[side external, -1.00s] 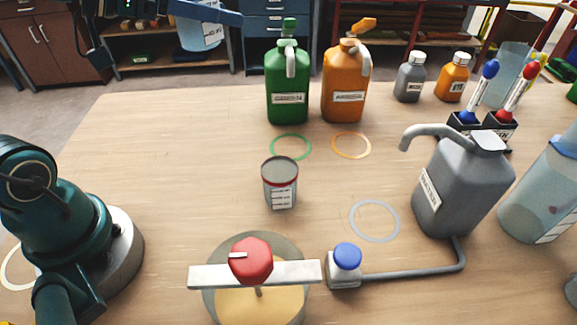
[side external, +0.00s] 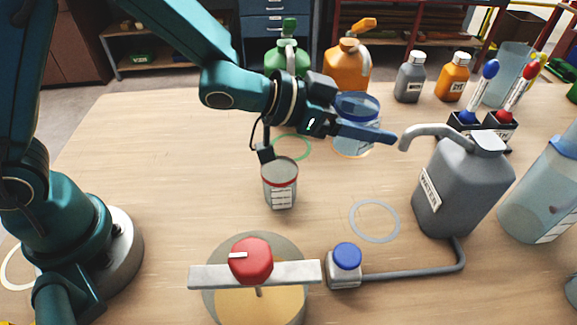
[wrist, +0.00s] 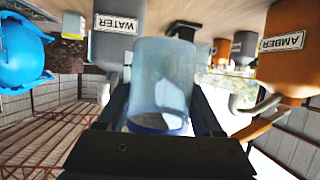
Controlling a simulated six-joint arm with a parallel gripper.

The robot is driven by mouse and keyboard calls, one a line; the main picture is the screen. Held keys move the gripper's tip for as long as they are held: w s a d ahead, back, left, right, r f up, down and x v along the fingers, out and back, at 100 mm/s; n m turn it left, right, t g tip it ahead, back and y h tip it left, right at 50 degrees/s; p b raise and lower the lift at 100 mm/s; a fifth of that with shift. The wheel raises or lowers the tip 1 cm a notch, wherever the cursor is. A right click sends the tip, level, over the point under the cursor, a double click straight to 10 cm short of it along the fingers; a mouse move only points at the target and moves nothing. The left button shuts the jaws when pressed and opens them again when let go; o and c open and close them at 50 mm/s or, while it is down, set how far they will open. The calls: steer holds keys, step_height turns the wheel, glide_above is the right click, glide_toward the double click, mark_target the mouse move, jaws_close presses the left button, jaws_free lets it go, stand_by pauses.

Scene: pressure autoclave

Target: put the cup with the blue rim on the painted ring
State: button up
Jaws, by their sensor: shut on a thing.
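The cup with the blue rim (side external: 354,104) is clear and pale blue. My gripper (side external: 362,130) is shut on its side and holds it upright over the table's back middle. In the wrist view the cup (wrist: 163,75) sits between both fingers, its blue rim toward the bottom. A pale blue-grey painted ring (side external: 352,214) lies bare in front of the water jug. A green ring (side external: 307,143) is partly covered by my gripper.
Green (side external: 287,62) and orange (side external: 347,68) jugs stand behind. A red-knobbed vessel (side external: 250,262) and blue-capped fitting (side external: 346,265) are in front.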

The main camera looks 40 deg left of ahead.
steer(key=shift+m+g+h, duration=0.6)
steer(key=shift+m+h, duration=0.2)
steer(key=d+f, duration=0.1)
steer(key=d, duration=0.1)
steer(key=s+d+f, duration=0.1)
steer(key=d, duration=0.2)
steer(key=d+f, duration=0.2)
steer(key=shift+s+d+f, duration=0.1)
steer(key=shift+s+d, duration=0.15)
steer(key=shift+d, duration=0.1)
steer(key=shift+w+d+r, duration=0.1)
steer(key=shift+d+r, duration=0.1)
steer(key=shift+f, duration=3.8)
steer(key=shift+f, duration=0.15)
steer(key=o, duration=1.3)
